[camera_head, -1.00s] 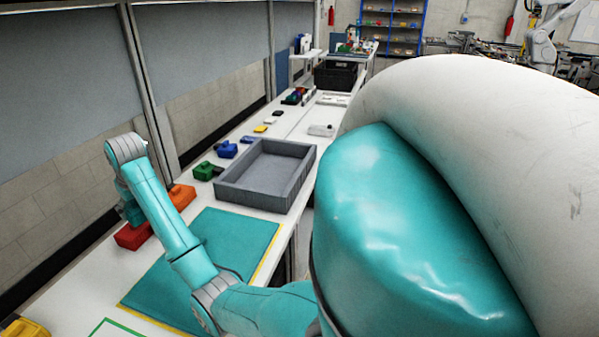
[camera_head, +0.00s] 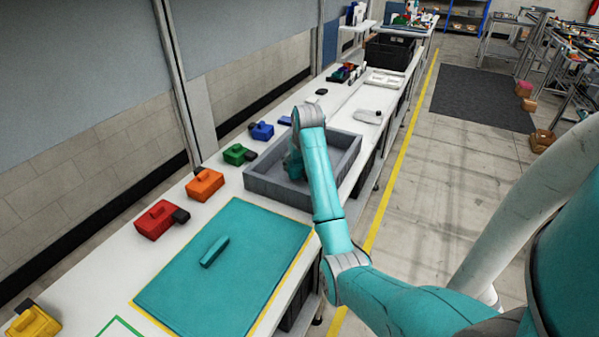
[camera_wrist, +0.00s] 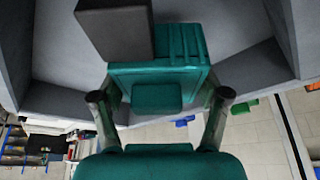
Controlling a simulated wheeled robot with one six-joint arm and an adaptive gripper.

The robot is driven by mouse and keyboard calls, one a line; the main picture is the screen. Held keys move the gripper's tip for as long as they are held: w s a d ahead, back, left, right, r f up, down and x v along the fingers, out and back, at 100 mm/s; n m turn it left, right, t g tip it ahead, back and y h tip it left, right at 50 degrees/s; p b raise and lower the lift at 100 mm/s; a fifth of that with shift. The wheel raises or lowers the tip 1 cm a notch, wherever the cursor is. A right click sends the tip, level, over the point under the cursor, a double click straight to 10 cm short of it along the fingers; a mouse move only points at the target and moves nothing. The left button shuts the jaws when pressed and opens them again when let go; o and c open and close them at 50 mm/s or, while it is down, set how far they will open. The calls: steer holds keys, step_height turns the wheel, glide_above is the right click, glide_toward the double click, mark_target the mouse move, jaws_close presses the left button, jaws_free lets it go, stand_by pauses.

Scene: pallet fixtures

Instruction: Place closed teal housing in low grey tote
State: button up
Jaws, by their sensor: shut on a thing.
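The low grey tote (camera_head: 350,165) stands on the bench past the teal mat. My gripper (camera_wrist: 161,95) is inside or just over the tote, with tote walls around it in the wrist view. It is shut on the teal housing (camera_wrist: 160,70), whose ribbed body and raised block show between the two fingers. A dark grey block (camera_wrist: 115,30) sits at the housing's far side. In the head view my arm largely hides the gripper and housing. I cannot tell whether the housing touches the tote floor (camera_wrist: 215,20).
A teal mat (camera_head: 260,240) with a loose teal bar (camera_head: 215,252) lies in front of the tote. Red (camera_head: 155,222), orange (camera_head: 205,185), green (camera_head: 236,154), blue (camera_head: 262,131) and yellow (camera_head: 32,322) housings line the bench's left side. A black crate (camera_head: 390,52) stands farther back.

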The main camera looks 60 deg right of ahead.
mark_target(297, 172)
steer(key=shift+w+a+f, duration=0.1)
steer(key=shift+f, duration=1.7)
steer(key=shift+f, duration=0.1)
steer(key=o, duration=1.3)
